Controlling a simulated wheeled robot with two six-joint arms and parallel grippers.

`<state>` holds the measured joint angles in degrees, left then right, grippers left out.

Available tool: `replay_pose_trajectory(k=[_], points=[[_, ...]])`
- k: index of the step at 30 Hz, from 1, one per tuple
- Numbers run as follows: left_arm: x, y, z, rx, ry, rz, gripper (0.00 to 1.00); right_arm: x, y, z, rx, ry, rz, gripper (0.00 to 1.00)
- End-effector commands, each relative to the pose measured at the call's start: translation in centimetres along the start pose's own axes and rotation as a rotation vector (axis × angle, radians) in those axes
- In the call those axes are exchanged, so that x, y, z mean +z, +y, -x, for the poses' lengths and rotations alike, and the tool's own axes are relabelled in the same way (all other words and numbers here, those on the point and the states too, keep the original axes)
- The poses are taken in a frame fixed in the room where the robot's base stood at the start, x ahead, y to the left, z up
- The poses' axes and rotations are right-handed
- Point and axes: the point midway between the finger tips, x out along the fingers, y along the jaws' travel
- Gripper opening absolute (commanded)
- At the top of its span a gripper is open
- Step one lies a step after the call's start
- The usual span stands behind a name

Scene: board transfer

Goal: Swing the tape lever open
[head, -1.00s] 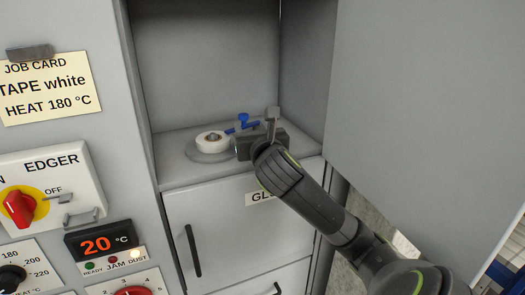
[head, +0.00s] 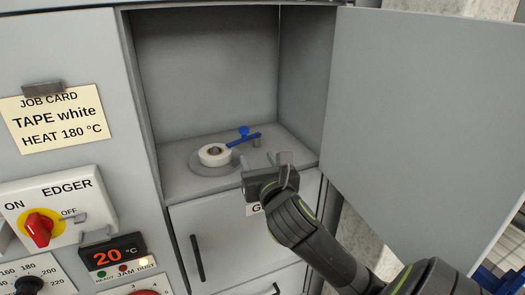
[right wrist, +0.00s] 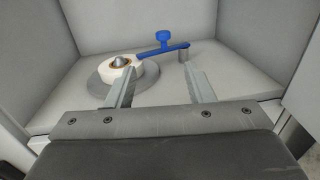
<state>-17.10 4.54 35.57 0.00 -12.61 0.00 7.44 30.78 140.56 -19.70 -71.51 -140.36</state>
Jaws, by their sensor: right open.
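The blue tape lever (head: 240,140) stands on the shelf of the open compartment, with a knob on its upper side. It runs from a grey post (head: 257,141) at the right toward a white tape roll (head: 214,154) on a round grey plate. In the right wrist view the lever (right wrist: 163,51) ends at the roll's (right wrist: 135,74) edge. My right gripper (head: 268,158) is open and empty, in front of the shelf and short of the lever. In its wrist view the fingers (right wrist: 158,80) point toward the lever and post. My left gripper is not in view.
The compartment door (head: 430,110) stands open at the right. A drawer front with a black handle (head: 197,258) is below the shelf. A panel with an EDGER switch (head: 40,228), a display (head: 112,251) and a job card (head: 55,118) is at the left. The shelf is otherwise clear.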

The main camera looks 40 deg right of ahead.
Motion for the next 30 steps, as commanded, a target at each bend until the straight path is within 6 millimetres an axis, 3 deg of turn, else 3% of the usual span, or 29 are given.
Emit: replay_pose_trajectory(k=[1, 9, 22, 26, 30], points=[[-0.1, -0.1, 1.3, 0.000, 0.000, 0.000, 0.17, 0.5, -0.1, 0.2, -0.002, 0.005, 0.000, 0.48], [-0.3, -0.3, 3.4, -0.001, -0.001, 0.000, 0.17, 0.4, -0.2, 1.2, -0.010, 0.002, 0.008, 0.48], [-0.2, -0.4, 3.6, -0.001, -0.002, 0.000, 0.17, 0.2, -0.3, 1.5, -0.013, -0.001, 0.012, 0.48], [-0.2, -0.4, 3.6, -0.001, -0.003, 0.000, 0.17, -0.1, -0.4, 1.5, -0.013, 0.008, -0.004, 0.34], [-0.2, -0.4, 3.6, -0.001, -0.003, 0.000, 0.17, -2.2, -0.7, 2.1, -0.026, 0.075, -0.145, 0.15]])
